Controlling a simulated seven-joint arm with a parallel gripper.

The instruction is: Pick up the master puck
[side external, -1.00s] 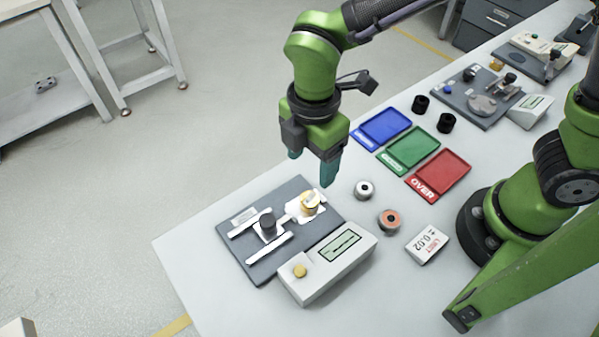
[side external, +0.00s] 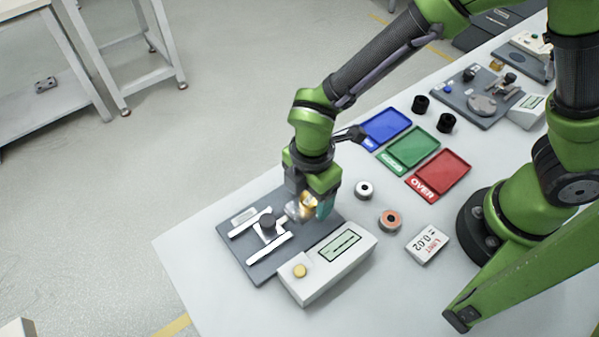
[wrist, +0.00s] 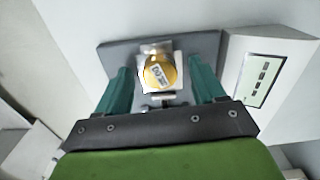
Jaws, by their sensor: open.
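The master puck (wrist: 159,73) is a yellow-gold disc with a white printed label. It sits on a pale seat (wrist: 178,92) of the dark grey gauge plate (wrist: 205,46). In the side view the puck (side external: 307,201) shows partly between my fingers. My gripper (side external: 312,207) is low over the plate's far right part. In the wrist view its two teal fingers (wrist: 164,85) are open, one on each side of the puck, with a visible gap to it on both sides. Whether the fingertips are down at puck height is hard to tell.
A display box (side external: 330,265) with a yellow button stands right of the plate. A dark post (side external: 268,222) and white rails are on the plate.

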